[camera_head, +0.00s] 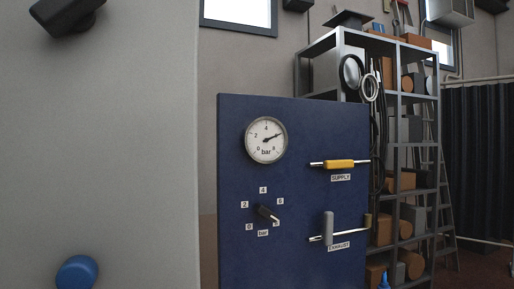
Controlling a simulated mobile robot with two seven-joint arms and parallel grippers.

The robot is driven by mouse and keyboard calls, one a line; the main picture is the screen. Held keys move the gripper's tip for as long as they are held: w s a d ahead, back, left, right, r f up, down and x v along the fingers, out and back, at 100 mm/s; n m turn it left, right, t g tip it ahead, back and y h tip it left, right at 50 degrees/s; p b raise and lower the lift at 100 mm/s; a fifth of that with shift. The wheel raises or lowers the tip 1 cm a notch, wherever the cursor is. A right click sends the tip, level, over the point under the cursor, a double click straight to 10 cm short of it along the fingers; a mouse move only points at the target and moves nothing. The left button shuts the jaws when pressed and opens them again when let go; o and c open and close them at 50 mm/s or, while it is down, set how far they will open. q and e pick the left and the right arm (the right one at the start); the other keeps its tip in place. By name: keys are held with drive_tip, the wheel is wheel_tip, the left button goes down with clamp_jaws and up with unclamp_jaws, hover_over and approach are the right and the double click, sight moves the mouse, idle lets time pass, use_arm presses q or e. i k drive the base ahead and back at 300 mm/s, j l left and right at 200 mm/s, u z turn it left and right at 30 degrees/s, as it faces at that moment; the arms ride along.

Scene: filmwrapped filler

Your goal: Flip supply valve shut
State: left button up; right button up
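The supply valve is on the dark blue panel (290,235), at its upper right. Its yellow handle (340,164) lies level, in line with its short metal pipe, above the SUPPLY label (341,178). Below it is the exhaust valve, whose grey handle (328,228) stands upright, across its pipe, above the EXHAUST label (339,246). A round white pressure gauge (266,140) marked in bar sits at the upper left, its needle pointing up and right, near 6. Neither of my grippers is in view.
A black knob (268,213) with a numbered bar scale sits at the panel's lower left. A large pale grey surface fills the left, with a black fitting (68,14) and a blue round part (77,272). A loaded metal shelf (398,110) stands behind the panel.

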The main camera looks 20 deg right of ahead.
sight(338, 164)
drive_tip(key=l+z, duration=0.5)
drive_tip(key=z, duration=0.6)
